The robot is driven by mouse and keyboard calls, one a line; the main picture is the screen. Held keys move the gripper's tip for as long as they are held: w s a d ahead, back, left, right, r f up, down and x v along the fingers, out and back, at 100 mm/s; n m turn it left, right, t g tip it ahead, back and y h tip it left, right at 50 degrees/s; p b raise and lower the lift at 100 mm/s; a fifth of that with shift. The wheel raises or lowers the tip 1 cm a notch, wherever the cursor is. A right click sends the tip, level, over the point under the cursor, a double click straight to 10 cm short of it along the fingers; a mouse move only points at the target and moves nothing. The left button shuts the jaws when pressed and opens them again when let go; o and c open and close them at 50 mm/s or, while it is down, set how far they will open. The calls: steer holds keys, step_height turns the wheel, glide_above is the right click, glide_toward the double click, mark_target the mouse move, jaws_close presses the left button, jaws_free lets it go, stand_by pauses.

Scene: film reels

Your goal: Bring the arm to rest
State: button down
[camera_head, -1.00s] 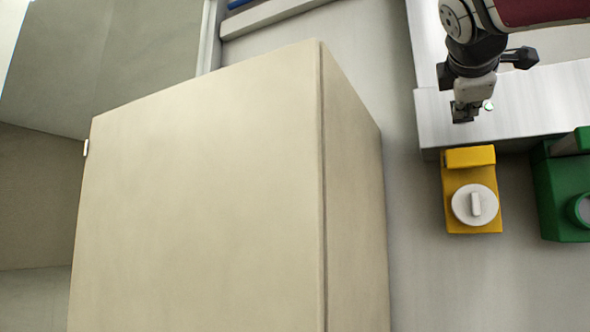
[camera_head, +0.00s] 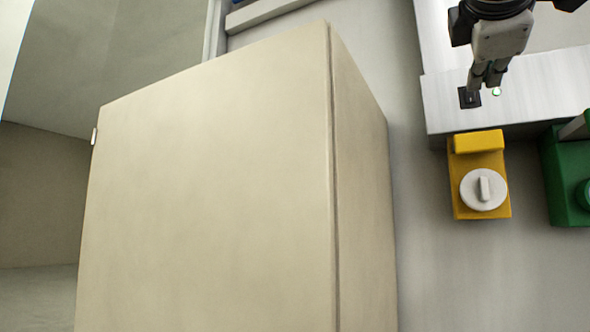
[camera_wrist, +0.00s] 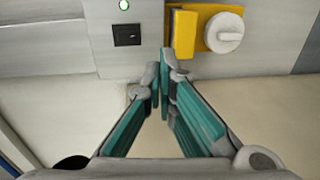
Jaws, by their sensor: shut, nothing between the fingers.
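My gripper (camera_head: 482,88) is at the upper right of the head view, in front of the pale metal panel (camera_head: 540,98). Its fingers are together with nothing between them. The wrist view shows the teal-sided fingers (camera_wrist: 163,72) meeting at their tips. A black switch (camera_head: 469,97) and a small lit green light (camera_head: 497,92) on the panel are close to the fingertips in the head view. In the wrist view the switch (camera_wrist: 127,35) lies up and left of the fingertips, apart from them in the picture.
A yellow box with a white knob (camera_head: 482,188) is below the panel. A green box (camera_head: 568,172) is to its right. A large beige cabinet (camera_head: 215,190) fills the left and middle. Plain wall (camera_head: 450,275) is clear below the yellow box.

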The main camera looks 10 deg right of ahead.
stand_by(0.5)
steer(key=a+f+m+g+y, duration=0.2)
steer(key=f, duration=1)
steer(key=a+f+m+g+y, duration=0.1)
steer(key=a+f+m+y, duration=0.15)
steer(key=f, duration=0.95)
steer(key=s+a+f+m+g+y, duration=0.1)
steer(key=s+a+f+m+g, duration=0.1)
steer(key=f, duration=0.7)
steer(key=s+a+f+m+g+y, duration=0.1)
steer(key=s+a+f+m+y, duration=0.1)
steer(key=s+f, duration=0.3)
steer(key=s+a+f+m+g+y, duration=0.1)
steer(key=s+a+f+m+g, duration=0.1)
steer(key=f, duration=1.1)
steer(key=shift+s+a+f+m+g+y, duration=0.35)
steer(key=shift+s+a, duration=0.3)
steer(key=shift+a, duration=0.15)
